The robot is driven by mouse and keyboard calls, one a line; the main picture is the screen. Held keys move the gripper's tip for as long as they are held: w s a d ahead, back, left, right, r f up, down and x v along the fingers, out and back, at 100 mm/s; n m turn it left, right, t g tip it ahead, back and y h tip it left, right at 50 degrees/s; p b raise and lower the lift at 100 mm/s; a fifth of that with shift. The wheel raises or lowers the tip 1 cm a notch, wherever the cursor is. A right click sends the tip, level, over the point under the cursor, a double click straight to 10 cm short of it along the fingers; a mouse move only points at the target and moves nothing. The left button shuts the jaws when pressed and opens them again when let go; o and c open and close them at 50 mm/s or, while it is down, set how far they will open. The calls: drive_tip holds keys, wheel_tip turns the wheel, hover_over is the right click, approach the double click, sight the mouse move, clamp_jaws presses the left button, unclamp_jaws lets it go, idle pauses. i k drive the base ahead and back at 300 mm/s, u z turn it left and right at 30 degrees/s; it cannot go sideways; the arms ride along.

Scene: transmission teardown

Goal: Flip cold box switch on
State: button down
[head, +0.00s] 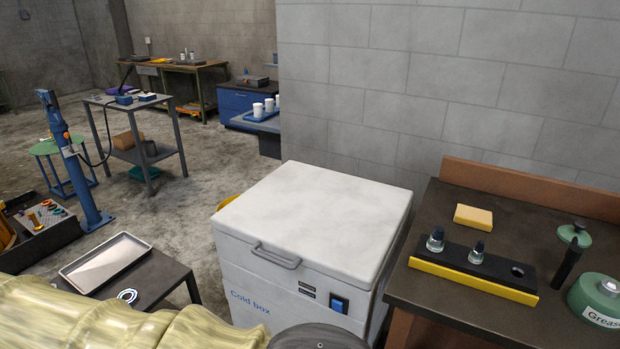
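The cold box (312,215) is a white chest with a closed lid and a grey handle (275,256) on its front edge. Blue "Cold box" lettering is on the front's left side. A blue rocker switch (339,303) sits in a dark frame at the front's right side. Its on or off position is too small to tell. Small dark slots or displays (307,290) lie just left of the switch. The bottom of the box is cut off by the picture edge. My gripper is not in view.
A dark bench (450,322) stands close at the right, with a yellow-edged black holder (472,272), a yellow block (473,217) and a green grease pot (598,300). A low table with a white tray (105,262) stands left. A wall is behind the box. Concrete floor is open further back left.

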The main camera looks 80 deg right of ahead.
sight(337, 305)
drive_tip(key=z, duration=1.75)
drive_tip(key=k, duration=0.75)
drive_tip(key=z, duration=0.8)
